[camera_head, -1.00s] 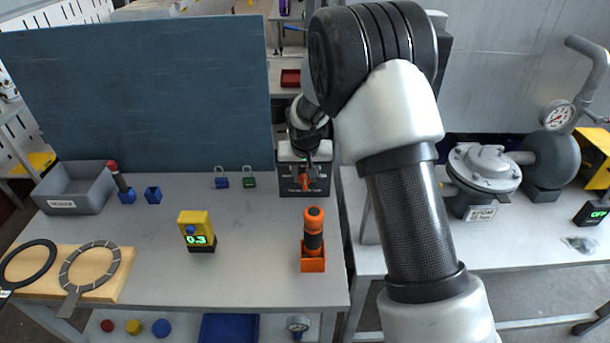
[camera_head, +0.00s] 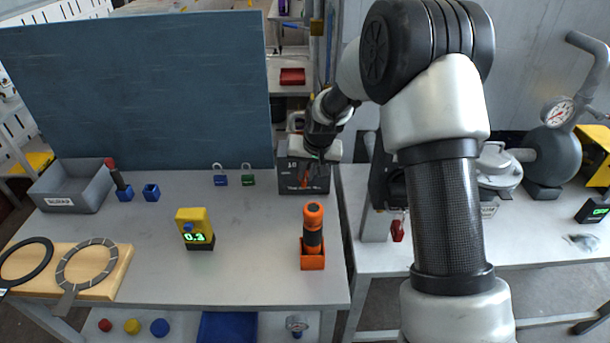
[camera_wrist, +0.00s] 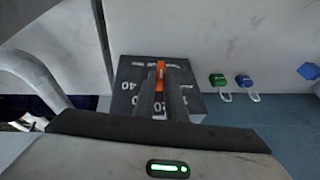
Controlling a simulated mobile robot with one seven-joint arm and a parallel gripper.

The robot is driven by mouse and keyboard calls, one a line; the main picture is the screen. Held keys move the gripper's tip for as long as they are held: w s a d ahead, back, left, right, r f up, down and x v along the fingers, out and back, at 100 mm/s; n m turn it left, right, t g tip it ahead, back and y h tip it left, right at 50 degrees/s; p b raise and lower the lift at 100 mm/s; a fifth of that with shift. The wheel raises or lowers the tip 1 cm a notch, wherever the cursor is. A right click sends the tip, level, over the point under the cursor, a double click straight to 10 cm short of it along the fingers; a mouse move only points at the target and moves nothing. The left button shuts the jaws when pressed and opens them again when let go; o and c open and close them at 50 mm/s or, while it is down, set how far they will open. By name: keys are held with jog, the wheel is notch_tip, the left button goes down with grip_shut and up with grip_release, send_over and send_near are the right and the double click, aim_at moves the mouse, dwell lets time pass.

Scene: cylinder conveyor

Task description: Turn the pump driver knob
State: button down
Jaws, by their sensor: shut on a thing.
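The pump driver box (camera_head: 287,180) is dark grey and stands at the back right of the table, with white scale marks and lettering. Its orange knob (camera_wrist: 160,68) shows between my fingertips in the wrist view, and an orange bit of it shows low on the box in the head view (camera_head: 305,180). My gripper (camera_wrist: 160,88) is at the box, shut on the knob, with a finger on each side of it. In the head view my gripper and wrist cover the box's upper right part. The exact pointer position of the knob is hard to read.
A green padlock (camera_head: 248,176) and a blue padlock (camera_head: 220,177) stand left of the box. An orange-and-black tool (camera_head: 313,235) stands upright in front of it.

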jog(key=y+b, duration=0.1)
jog(key=d+y+b, duration=0.1)
jog(key=b, duration=0.1)
jog(key=shift+s+f+y, duration=0.1)
jog(key=shift+f+y, duration=0.2)
jog(key=c, duration=1.8)
grip_release()
jog(key=shift+r, duration=0.1)
jog(key=shift+r, duration=0.15)
notch_tip(320, 180, up, 10)
jog(key=shift+p, duration=0.3)
